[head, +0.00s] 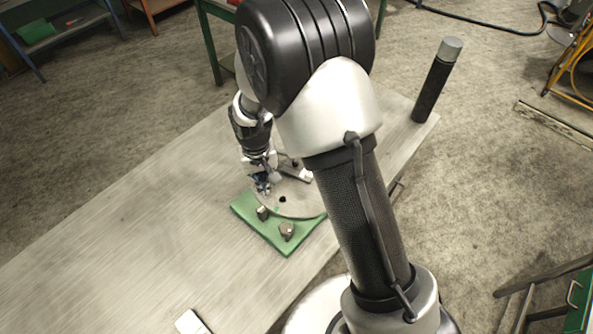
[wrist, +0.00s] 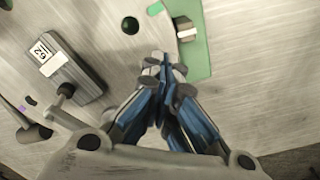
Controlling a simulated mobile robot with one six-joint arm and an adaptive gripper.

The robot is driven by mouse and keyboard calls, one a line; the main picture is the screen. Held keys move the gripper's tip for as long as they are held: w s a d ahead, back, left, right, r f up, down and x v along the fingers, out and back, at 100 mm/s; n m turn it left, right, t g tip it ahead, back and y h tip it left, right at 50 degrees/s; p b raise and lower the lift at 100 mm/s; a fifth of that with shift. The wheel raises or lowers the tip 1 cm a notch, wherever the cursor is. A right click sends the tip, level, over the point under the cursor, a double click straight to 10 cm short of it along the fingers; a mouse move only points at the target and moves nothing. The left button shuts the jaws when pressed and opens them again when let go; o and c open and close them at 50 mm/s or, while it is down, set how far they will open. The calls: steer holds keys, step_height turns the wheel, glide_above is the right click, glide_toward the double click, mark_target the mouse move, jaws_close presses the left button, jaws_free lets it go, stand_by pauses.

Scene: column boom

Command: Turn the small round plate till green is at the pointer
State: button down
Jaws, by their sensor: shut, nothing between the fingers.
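The round grey plate (head: 298,205) lies on a green base (head: 252,222), partly hidden behind my arm. In the wrist view the plate (wrist: 95,38) has a dark hole (wrist: 130,25), a green mark (wrist: 155,8) at its rim and a small purple mark (wrist: 22,107). A small pale and dark piece (wrist: 186,30) stands on the green base just beside the rim, near the green mark; I cannot tell if it is the pointer. My gripper (wrist: 165,65) is shut and empty, its tips near the plate's rim. It also shows in the head view (head: 263,188).
A dark block with a white number label (wrist: 68,70) sits on the plate. A knob (head: 287,231) stands on the green base's near corner. A dark cylinder with a grey top (head: 437,80) stands at the table's far right. The table (head: 120,225) is clear at left.

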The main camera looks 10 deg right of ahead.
steer(key=shift+w+a, duration=0.15)
steer(key=shift+w, duration=0.2)
steer(key=shift+w+a, duration=0.25)
steer(key=shift+w, duration=0.45)
steer(key=shift+s, duration=0.1)
steer(key=shift+s, duration=0.45)
step_height(320, 180, up, 9)
steer(key=p, duration=0.6)
stand_by(0.4)
stand_by(0.3)
